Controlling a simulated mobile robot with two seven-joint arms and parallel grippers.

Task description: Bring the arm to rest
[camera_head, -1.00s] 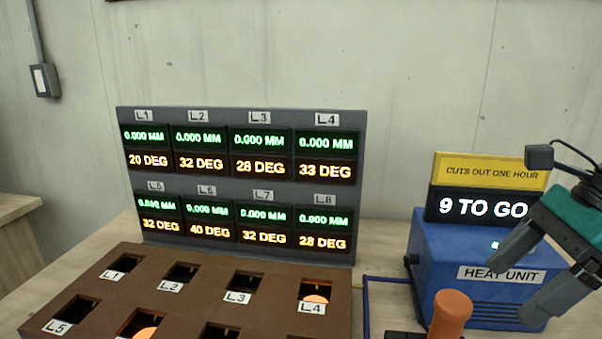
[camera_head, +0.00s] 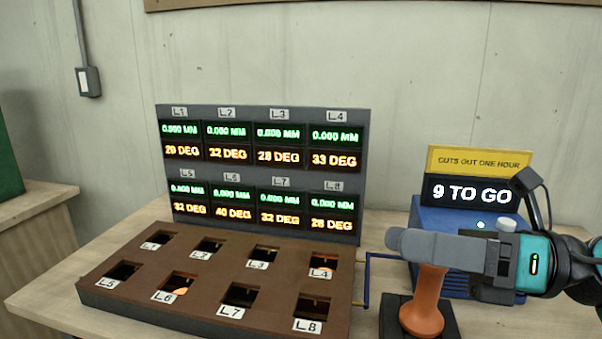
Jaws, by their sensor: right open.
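My right gripper (camera_head: 400,242) reaches in from the right edge with its grey fingers pointing left, about level. It is open, its fingers overlapping one behind the other in this view. It hangs in front of the blue heat unit (camera_head: 432,220), over the top of an orange handle (camera_head: 424,310) on a dark base. The fingers hide the handle's top and much of the unit's front. I cannot tell whether they touch the handle. My left gripper is not in view.
A brown block (camera_head: 215,280) with openings labelled L1 to L8 sits on the wooden table (camera_head: 50,285). L4 and L6 glow orange. Behind it stands a display panel (camera_head: 262,172). A sign on the heat unit reads "9 TO GO" (camera_head: 470,192). The table's left part is clear.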

